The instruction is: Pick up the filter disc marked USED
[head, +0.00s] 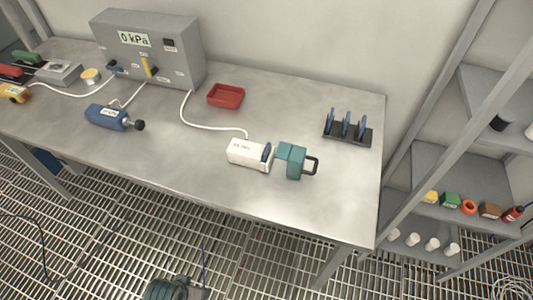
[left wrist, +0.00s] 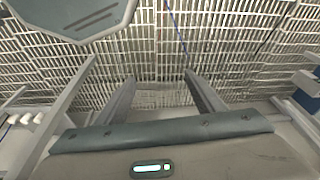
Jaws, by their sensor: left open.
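Several blue discs (head: 346,124) stand on edge in a dark rack (head: 350,136) at the right of the steel table. Another blue disc (head: 266,152) stands at the right end of a white lettered housing (head: 243,150), beside a teal part with a dark handle (head: 293,160). I cannot read the word USED on any disc. My left gripper (left wrist: 160,82) is open and empty in the left wrist view, with floor grating beyond its fingers. No disc shows in that view. My right gripper is not in view.
A red tray (head: 226,95) lies mid-table. A grey gauge box (head: 150,45) reading 0 kPa stands at the back, with white hoses running from it. A blue pump-like tool (head: 107,117) lies left. Shelving (head: 440,160) stands right of the table. The table's front right is clear.

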